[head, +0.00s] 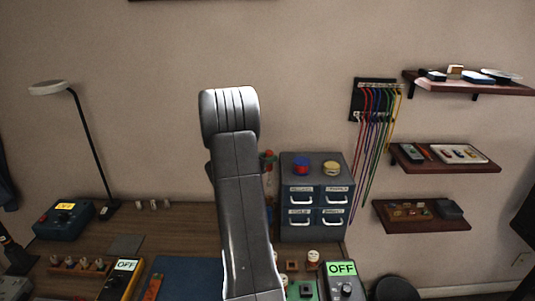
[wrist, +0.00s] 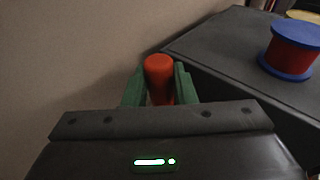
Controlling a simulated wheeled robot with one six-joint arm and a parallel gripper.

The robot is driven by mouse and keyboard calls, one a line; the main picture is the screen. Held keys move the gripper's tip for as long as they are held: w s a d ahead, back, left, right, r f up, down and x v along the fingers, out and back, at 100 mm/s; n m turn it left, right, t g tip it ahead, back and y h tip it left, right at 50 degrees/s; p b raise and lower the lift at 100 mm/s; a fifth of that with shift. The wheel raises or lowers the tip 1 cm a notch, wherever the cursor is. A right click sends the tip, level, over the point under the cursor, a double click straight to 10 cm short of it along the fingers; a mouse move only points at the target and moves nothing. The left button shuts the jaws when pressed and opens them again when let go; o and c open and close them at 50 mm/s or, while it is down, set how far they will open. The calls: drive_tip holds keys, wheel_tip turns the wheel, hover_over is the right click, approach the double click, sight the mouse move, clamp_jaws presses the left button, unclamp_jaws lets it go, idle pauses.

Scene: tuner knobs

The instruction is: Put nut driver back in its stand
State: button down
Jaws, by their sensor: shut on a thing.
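The nut driver's orange-red handle (wrist: 159,72) stands between the green fingers of my gripper (wrist: 160,88) in the wrist view. The gripper is shut on it. The handle's rounded end shows, and the lower part is hidden behind the gripper body. In the head view my arm hides the gripper. A red-topped upright thing (head: 269,156) shows just right of my arm, beside the drawer cabinet; it may be the same handle. I cannot make out the nut driver's stand in either view.
The grey drawer cabinet (head: 315,179) stands close right of the handle, with a blue-and-red spool (wrist: 291,50) on top. The wall is behind. Colored cables (head: 378,130) hang at right. A lamp (head: 88,140) and a blue box (head: 62,220) are at left.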

drive_tip(key=shift+w+f, duration=0.45)
drive_tip(key=shift+f+b, duration=0.7)
drive_tip(key=shift+f, duration=1.05)
drive_tip(key=shift+f+b, duration=0.4)
drive_tip(key=shift+b, duration=0.15)
drive_tip(key=shift+s+b, duration=0.1)
drive_tip(key=shift+b, duration=0.25)
